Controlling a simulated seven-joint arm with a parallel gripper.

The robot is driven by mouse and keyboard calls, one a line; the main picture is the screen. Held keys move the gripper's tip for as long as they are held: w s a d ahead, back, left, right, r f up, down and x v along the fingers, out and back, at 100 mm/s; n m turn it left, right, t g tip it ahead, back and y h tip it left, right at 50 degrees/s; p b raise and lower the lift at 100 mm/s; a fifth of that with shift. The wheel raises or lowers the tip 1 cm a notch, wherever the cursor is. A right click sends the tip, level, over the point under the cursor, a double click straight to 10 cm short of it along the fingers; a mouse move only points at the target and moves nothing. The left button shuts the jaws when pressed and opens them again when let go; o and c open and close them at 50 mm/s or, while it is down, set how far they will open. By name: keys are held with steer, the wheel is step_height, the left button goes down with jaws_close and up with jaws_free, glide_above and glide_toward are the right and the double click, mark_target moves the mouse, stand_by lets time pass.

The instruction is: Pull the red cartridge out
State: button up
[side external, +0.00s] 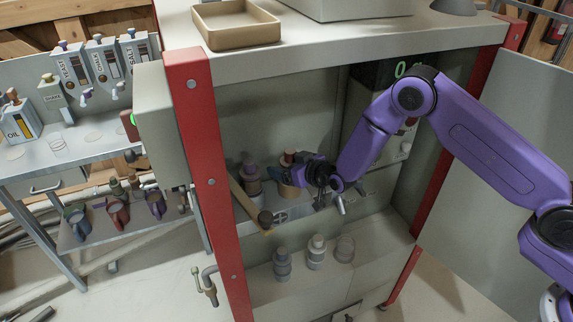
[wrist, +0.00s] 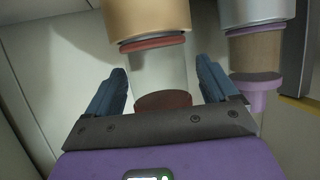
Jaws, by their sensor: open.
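The red cartridge (wrist: 148,22) has a tan band, a clear section and dark red end parts in the wrist view. In the side external view the red cartridge (side external: 289,158) stands inside the cabinet, partly hidden by my gripper. My gripper (wrist: 160,68) is open, with one blue finger on each side of the clear section. Gaps show between the fingers and the cartridge, so it is not gripped. In the side external view my gripper (side external: 308,174) is right beside the cartridge.
A purple cartridge (wrist: 255,78) is close to the right finger in the wrist view; it stands left of the red one in the side external view (side external: 251,180). Several small bottles (side external: 316,252) sit on the lower ledge. Red posts (side external: 208,175) frame the cabinet opening.

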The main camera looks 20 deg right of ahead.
steer(key=shift+w+a+f, duration=0.15)
steer(key=shift+w, duration=0.15)
steer(key=c, duration=1.2)
steer(key=shift+o, duration=0.2)
steer(key=shift+r, duration=0.65)
steer(key=shift+r, duration=0.3)
steer(key=shift+r, duration=0.2)
steer(key=shift+r, duration=2.4)
